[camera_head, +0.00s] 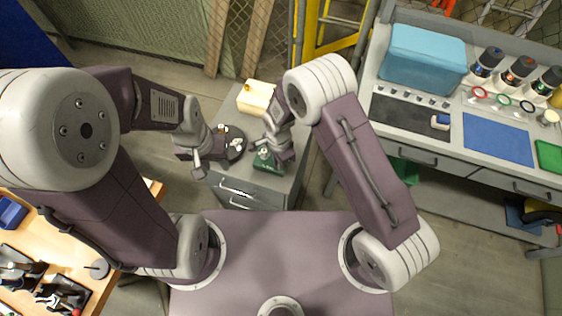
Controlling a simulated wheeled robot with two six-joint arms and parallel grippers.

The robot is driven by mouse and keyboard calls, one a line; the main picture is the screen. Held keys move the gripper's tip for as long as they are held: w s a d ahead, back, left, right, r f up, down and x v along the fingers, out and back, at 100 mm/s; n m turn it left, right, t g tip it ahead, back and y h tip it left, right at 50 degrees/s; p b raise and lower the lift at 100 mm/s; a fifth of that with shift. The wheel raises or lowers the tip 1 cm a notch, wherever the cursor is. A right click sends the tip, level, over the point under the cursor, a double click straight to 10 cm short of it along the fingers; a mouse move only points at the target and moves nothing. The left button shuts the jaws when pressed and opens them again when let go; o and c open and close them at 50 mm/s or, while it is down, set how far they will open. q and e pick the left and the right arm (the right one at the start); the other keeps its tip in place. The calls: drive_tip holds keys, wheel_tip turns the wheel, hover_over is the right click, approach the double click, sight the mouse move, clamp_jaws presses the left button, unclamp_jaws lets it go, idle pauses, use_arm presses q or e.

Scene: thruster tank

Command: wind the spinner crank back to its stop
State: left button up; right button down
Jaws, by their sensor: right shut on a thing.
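A small grey cabinet (236,190) stands in front of me. My right gripper (272,155) reaches down at the green housing and is shut on the spinner crank there. The gripper hides most of the crank, so its angle does not show.
A cream box (256,97) sits at the back of the cabinet top. A workbench at right holds a blue bin (423,60), several bottles and a blue mat (497,138). A wooden table (52,240) with tools is at lower left. A yellow frame (330,45) stands behind.

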drive_tip(key=shift+w+a+r+m, duration=0.15)
drive_tip(key=shift+a+m, duration=0.1)
drive_tip(key=shift+m, duration=0.45)
drive_tip(key=c, duration=1.4)
unclamp_jaws()
wheel_tip(320, 180, up, 9)
